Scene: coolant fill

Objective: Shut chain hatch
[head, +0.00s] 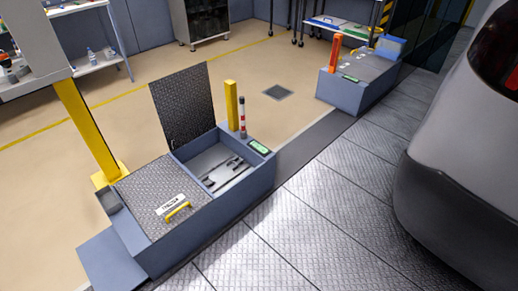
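A dark tread-plate hatch lid (184,104) stands raised, nearly upright, at the far side of a blue-grey floor box (205,220). Its opening (213,167) is uncovered and shows a light grey recess with dark parts inside; I cannot make out a chain. Next to it, a second tread-plate lid (150,190) lies flat and closed, with a yellow handle (178,211) and a white label too small to read. Neither of my grippers shows in the head view.
A yellow post (231,104) and a red-white post (242,118) stand by the opening. A yellow column (88,130) is at the left. A grey vehicle (465,190) fills the right. Metal floor plates (300,230) between are clear. A similar box (345,94) stands farther back.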

